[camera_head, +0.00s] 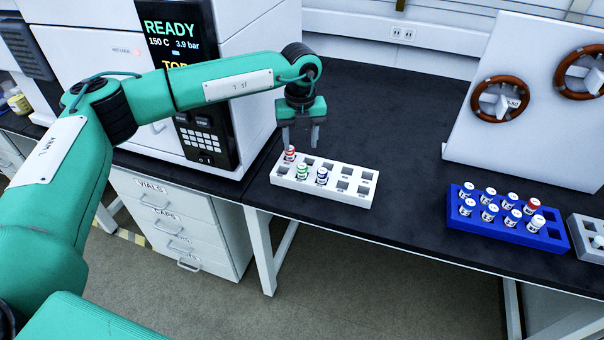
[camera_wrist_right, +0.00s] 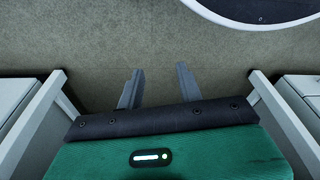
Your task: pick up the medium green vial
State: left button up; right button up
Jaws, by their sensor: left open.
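My left gripper (camera_head: 300,145) is open, pointing down over the back left of the rack, close to the red-banded vial and behind the green one. Nothing shows between its fingers except possibly the red-banded vial near the left one. My right gripper (camera_wrist_right: 159,85) is open and empty above the floor.
A blue rack (camera_head: 505,232) with several vials stands to the right, beside a grey rack (camera_head: 588,238). A white panel with brown rings (camera_head: 540,120) stands behind them. The machine (camera_head: 230,130) rises at left. The black bench (camera_head: 405,160) between the racks is clear.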

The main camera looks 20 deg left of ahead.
aim_at(302, 165)
pick_arm(q)
notch_tip(302, 165, down, 5)
jog(key=shift+d+r, duration=0.1)
notch_tip(302, 165, down, 4)
jog(key=shift+d+f+p, duration=0.1)
jog(key=shift+f+p, duration=0.05)
jog(key=shift+p, duration=0.25)
pick_arm(e)
jog(key=f, duration=0.2)
jog(key=s, duration=0.1)
jog(key=shift+d+f, duration=0.25)
jog(key=shift+f, duration=0.15)
pick_arm(q)
jog(key=shift+c, duration=0.4)
jog(key=c, duration=1)
